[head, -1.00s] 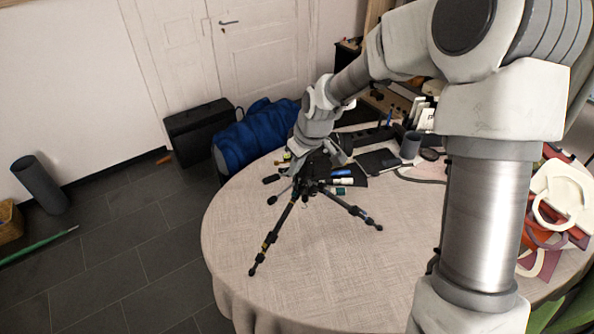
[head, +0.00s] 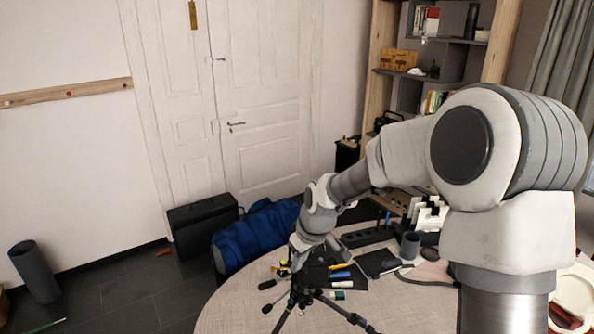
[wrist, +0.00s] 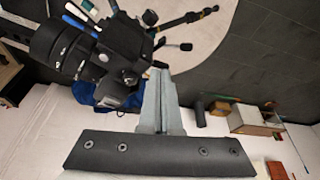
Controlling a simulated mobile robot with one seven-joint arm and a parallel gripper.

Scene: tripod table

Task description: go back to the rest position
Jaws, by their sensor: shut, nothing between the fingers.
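A black tripod (head: 291,309) stands on the round, cloth-covered table (head: 232,312), its lower legs cut off by the bottom edge of the head view. A black camera (wrist: 112,75) with a thick lens fills the upper left of the wrist view. My gripper (wrist: 160,72) is shut and empty, its grey fingers close beside the camera in that picture; I cannot tell whether they touch. In the head view my arm reaches over the table to the tripod's top, and the fingertips cannot be made out there.
Behind the tripod lie a black power strip (head: 366,237), a grey cup (head: 410,245) and several small items. A blue cloth bundle (head: 256,235) and a black case (head: 203,224) are beyond the table. Shelves (head: 440,65) stand at the back; open floor lies left.

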